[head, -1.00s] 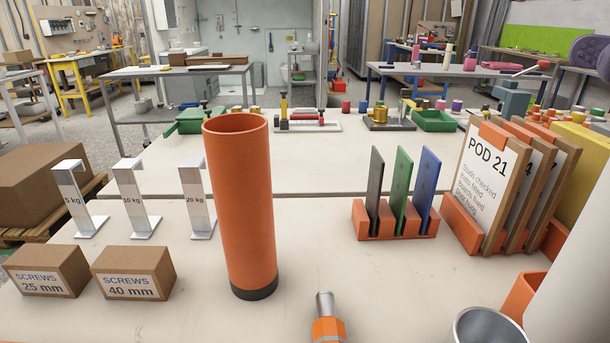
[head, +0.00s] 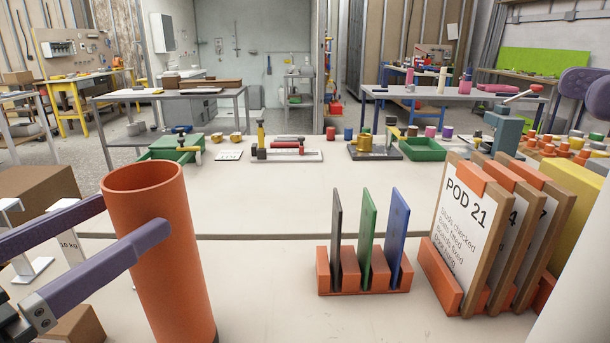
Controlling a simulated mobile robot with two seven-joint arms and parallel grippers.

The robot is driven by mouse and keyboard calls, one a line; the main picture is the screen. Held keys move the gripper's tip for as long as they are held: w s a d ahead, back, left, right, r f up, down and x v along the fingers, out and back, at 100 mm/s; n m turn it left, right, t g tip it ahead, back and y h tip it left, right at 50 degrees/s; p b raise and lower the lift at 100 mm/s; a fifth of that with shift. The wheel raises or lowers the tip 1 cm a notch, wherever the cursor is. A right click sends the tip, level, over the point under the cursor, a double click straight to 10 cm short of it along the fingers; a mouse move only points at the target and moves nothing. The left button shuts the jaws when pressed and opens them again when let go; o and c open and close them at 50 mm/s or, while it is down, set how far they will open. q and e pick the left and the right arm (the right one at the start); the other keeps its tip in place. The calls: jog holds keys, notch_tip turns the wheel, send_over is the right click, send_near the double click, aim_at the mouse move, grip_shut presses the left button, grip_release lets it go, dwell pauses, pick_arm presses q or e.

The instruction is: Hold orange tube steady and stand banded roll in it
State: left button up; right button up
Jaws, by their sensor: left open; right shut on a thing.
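The orange tube (head: 160,250) stands upright at the left front of the near table, with its open top facing up. A dark band shows at its foot, at the lower edge of the head view. My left gripper (head: 136,214) is open around the tube's upper half. One purple finger passes in front of the tube and the other runs to its far side. I cannot tell whether either finger touches the tube.
An orange rack (head: 365,283) with grey, green and blue plates stands right of centre. Clipboards (head: 462,215) stand in a holder at the right. The table between tube and rack is clear.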

aim_at(149, 203)
pick_arm(q)
jog(key=shift+x, duration=2.35)
jog(key=c, duration=1.2)
jog(key=o, duration=1.2)
jog(key=shift+c, duration=0.2)
jog(key=c, duration=1.1)
